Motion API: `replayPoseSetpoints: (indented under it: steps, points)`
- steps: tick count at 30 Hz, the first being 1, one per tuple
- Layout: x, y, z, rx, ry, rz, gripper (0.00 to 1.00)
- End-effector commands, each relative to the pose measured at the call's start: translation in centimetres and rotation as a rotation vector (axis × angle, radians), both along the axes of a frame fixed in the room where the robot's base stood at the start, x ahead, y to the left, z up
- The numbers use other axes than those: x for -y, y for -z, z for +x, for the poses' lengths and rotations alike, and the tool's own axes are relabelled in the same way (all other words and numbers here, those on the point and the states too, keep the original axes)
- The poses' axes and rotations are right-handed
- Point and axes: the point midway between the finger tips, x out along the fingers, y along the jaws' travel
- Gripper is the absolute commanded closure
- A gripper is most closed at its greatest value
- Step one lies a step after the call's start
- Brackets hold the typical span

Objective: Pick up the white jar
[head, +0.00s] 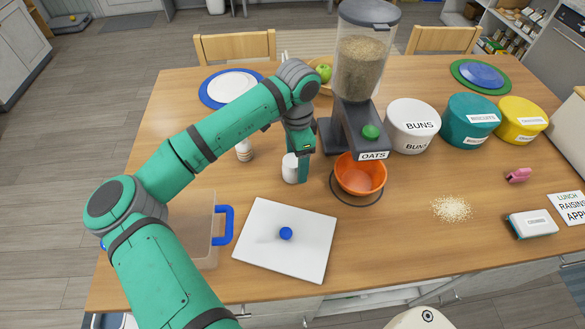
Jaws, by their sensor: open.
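A small white jar (289,169) stands upright on the wooden table, left of the orange bowl. My gripper (302,170) points down right at the jar, and its teal finger covers the jar's right side. The jaws are open. I cannot tell whether a finger touches the jar or whether the jar is between the fingers. A larger white canister labelled BUNS (413,126) stands farther right on the table.
The orange bowl (361,176) sits under the oats dispenser (362,65), close to the right of my gripper. A small shaker (244,151) stands to the left. A white board (262,255) with a blue knob lies in front. Spilled grains (452,208) lie at right.

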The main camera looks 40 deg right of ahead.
Motion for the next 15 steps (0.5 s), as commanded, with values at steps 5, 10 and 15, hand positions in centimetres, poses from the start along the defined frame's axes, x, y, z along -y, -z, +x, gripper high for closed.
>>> replayPoseSetpoints:
  steps: [5, 10, 15]
  points:
    - [-0.2, 2.5, 0.7, 0.001, -0.004, 0.002, 0.32]
    - [-0.2, 4.0, 0.7, 0.0, -0.005, 0.001, 0.32]
    - [-0.2, 4.2, 0.7, 0.001, -0.005, 0.0, 0.32]
